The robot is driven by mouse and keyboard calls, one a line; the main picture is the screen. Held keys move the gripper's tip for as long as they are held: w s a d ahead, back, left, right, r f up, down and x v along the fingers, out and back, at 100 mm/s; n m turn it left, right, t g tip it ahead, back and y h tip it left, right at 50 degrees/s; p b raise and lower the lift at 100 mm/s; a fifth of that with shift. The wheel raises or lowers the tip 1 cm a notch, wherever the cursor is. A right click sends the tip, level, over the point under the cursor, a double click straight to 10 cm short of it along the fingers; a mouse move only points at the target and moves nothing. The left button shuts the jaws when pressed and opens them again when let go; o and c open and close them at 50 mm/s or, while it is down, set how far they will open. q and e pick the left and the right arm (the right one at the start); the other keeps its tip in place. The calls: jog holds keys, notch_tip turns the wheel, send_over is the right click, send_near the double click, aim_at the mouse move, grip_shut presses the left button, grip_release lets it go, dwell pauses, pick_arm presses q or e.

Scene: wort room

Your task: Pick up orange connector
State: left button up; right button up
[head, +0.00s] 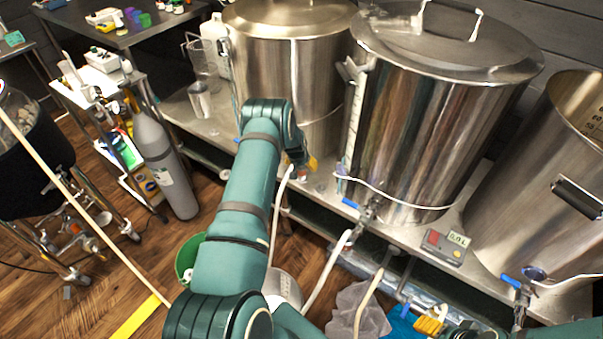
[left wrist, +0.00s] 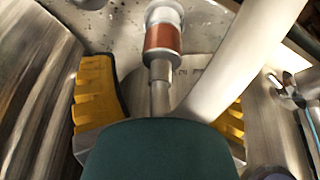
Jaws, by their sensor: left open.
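The orange connector (left wrist: 162,38) shows in the left wrist view as a metal fitting with an orange-brown band and a thin stem pointing toward the gripper. My left gripper (left wrist: 163,88) is open, with a yellow finger on each side of the view, and the stem lies between them in the picture. I cannot tell if anything touches.
A pale hose (left wrist: 245,55) crosses close to the connector. Large steel kettles (head: 425,120) stand on a metal bench with blue-handled valves. A gas cylinder (head: 165,160) and a green bucket (head: 188,257) stand at left.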

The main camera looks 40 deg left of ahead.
pick_arm(q)
jog(key=shift+x, duration=1.2)
grip_shut()
jog(key=shift+r, duration=0.2)
notch_tip(320, 180, up, 10)
jog(key=shift+f+p, duration=0.1)
jog(key=shift+p, duration=0.75)
jog(key=shift+r+p, duration=0.9)
jog(key=shift+r, duration=1.35)
